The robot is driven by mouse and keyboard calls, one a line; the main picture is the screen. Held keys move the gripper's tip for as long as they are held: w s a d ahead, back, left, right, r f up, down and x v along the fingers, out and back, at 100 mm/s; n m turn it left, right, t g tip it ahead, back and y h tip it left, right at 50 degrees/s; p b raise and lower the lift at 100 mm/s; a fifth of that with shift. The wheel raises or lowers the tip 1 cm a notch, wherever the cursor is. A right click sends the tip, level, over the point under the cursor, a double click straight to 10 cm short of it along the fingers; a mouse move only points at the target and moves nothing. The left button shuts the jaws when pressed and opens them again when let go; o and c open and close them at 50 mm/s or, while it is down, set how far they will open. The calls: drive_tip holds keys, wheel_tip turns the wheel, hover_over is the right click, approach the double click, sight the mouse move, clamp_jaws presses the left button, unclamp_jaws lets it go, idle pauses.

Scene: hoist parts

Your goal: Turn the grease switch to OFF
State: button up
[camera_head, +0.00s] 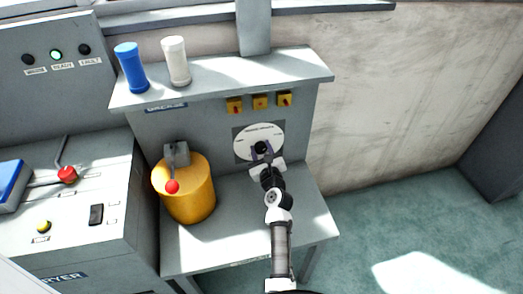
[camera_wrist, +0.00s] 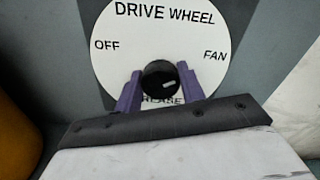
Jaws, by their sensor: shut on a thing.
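A round white dial plate (camera_head: 244,137) is on the grey upright panel, and it also shows in the wrist view (camera_wrist: 120,63). It reads DRIVE WHEEL at the top, OFF at the left, FAN at the right and a partly hidden word, seemingly GREASE, at the bottom. A black knob (camera_wrist: 158,76) is at its centre, with a short pale mark on its right half, pointing roughly toward FAN. My gripper (camera_wrist: 160,86) has its two purple fingers closed on the knob, one on each side. In the head view my gripper (camera_head: 263,152) covers the lower dial.
A yellow drum (camera_head: 195,197) with a red-knobbed lever (camera_head: 172,186) stands left of the dial. A shelf (camera_head: 225,72) above holds a blue (camera_head: 131,68) and a white (camera_head: 176,62) cylinder. Small yellow switch boxes (camera_head: 260,101) sit under it. A control console (camera_head: 80,200) is at left.

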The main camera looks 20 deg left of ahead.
drive_tip(key=n+b, duration=0.1)
drive_tip(key=n, duration=0.2)
drive_tip(key=n+b, duration=0.1)
drive_tip(key=n, duration=0.2)
drive_tip(key=shift+a+f, duration=0.15)
drive_tip(key=n+b, duration=0.3)
drive_tip(key=n, duration=0.3)
drive_tip(key=shift+s+f+n, duration=0.1)
drive_tip(key=shift+n, duration=0.2)
drive_tip(key=n+b, duration=0.5)
drive_tip(key=n, duration=0.1)
drive_tip(key=shift+f, duration=0.15)
drive_tip(key=n+b, duration=0.2)
drive_tip(key=n, duration=0.1)
drive_tip(key=shift+n+b, duration=1.5)
drive_tip(key=shift+n, duration=0.4)
drive_tip(key=o, duration=1)
